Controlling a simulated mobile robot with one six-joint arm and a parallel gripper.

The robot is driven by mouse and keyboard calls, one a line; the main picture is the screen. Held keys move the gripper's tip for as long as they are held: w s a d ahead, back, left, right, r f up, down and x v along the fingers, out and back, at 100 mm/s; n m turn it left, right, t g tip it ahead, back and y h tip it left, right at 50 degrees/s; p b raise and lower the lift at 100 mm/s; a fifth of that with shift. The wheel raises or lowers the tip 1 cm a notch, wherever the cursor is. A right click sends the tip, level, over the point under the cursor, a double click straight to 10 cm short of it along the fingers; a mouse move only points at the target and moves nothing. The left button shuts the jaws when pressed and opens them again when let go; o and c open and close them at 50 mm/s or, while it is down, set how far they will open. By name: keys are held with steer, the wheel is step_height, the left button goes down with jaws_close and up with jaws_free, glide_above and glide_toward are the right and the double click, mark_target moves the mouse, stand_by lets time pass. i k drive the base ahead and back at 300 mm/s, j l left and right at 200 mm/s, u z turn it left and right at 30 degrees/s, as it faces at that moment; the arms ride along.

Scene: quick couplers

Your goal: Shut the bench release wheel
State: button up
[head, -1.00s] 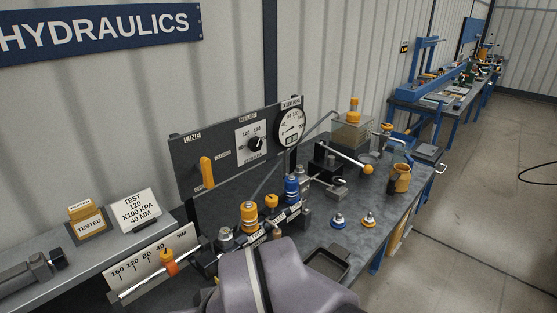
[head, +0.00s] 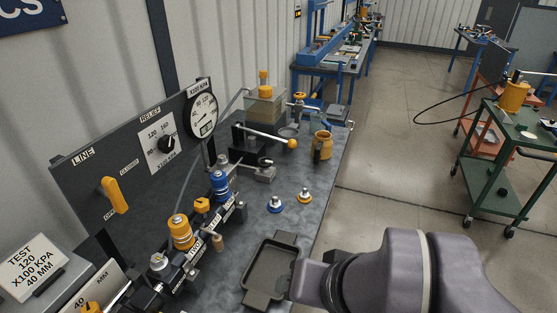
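No label in view names the release wheel, and I cannot tell for certain which part it is. A yellow-topped valve (head: 300,98) stands towards the back of the bench, beside the reservoir. A smaller yellow knob (head: 202,205) sits on the coupler block near the front. Whether either is open or shut cannot be read. The pump lever (head: 263,137) with a yellow ball end lies between the reservoir and the couplers. My grey arm covers the lower right, off the bench's front edge.
A dark tray (head: 257,297) lies at the bench front, close to my arm. Blue (head: 275,205) and yellow (head: 304,196) couplings and a yellow jug (head: 322,146) stand beyond it. The gauge panel (head: 75,195) rises behind. A green cart (head: 505,165) stands right; floor between is clear.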

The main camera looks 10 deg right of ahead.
mark_target(262, 162)
steer(key=i+l+u, duration=0.55)
steer(key=l+u, duration=0.25)
steer(key=i+l+u, duration=0.25)
steer(key=l, duration=0.2)
steer(key=l+u, duration=0.25)
steer(key=l, duration=0.15)
steer(key=i+l+u, duration=0.1)
steer(key=l+u, duration=0.45)
steer(key=l, duration=0.3)
